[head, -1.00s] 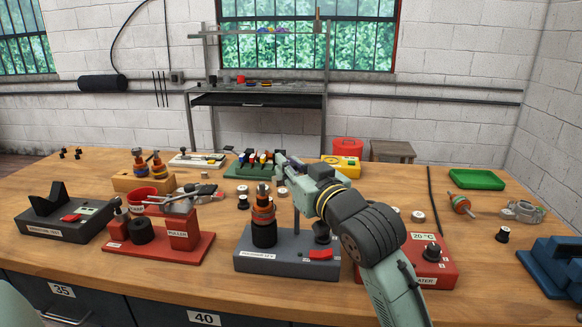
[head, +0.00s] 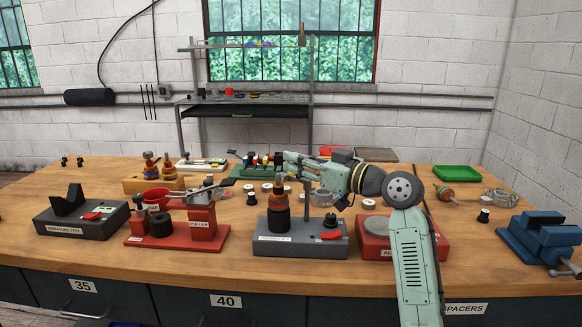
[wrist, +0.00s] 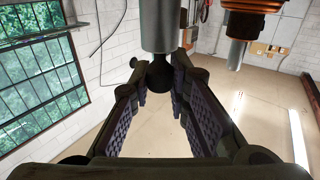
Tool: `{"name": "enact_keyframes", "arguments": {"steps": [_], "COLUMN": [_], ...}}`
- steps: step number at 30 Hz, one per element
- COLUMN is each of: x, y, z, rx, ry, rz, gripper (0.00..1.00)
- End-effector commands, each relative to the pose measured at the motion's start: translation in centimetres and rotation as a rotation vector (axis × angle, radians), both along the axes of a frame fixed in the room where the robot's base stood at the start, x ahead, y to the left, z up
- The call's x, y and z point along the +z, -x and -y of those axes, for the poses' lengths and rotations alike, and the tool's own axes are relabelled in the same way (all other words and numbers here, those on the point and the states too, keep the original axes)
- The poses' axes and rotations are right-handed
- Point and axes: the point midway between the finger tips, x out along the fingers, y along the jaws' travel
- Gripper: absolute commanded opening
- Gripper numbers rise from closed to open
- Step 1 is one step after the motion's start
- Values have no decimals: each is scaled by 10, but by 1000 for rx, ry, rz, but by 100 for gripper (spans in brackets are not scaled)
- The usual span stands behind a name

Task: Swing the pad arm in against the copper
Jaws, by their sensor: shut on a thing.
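The grey polisher base (head: 340,250) stands on the bench. A rotor (head: 279,205) with orange copper bands stands upright on its left side, over a black drum. A thin grey post (head: 307,205) rises beside it. My gripper (head: 290,162) is level and points left, at the post's top, above and beside the rotor. In the wrist view my gripper (wrist: 160,88) is shut on a black ball knob (wrist: 158,75) below a grey cylinder (wrist: 158,25). The copper part (wrist: 250,8) shows apart, to the upper right. The pad itself I cannot make out.
A red puller stand (head: 200,222) is left of the base. A red heater box (head: 375,240) is to the right, behind my arm. A green rack (head: 240,170) stands behind. A blue vise (head: 540,238) is at the far right. Bare bench lies in front.

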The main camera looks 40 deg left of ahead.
Motion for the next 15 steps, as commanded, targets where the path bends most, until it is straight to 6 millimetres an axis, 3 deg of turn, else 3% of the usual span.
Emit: {"name": "enact_keyframes", "arguments": {"steps": [15], "x": [3], "y": [5], "z": [1], "rx": [417], "ry": [1], "rz": [0], "gripper": [0]}}
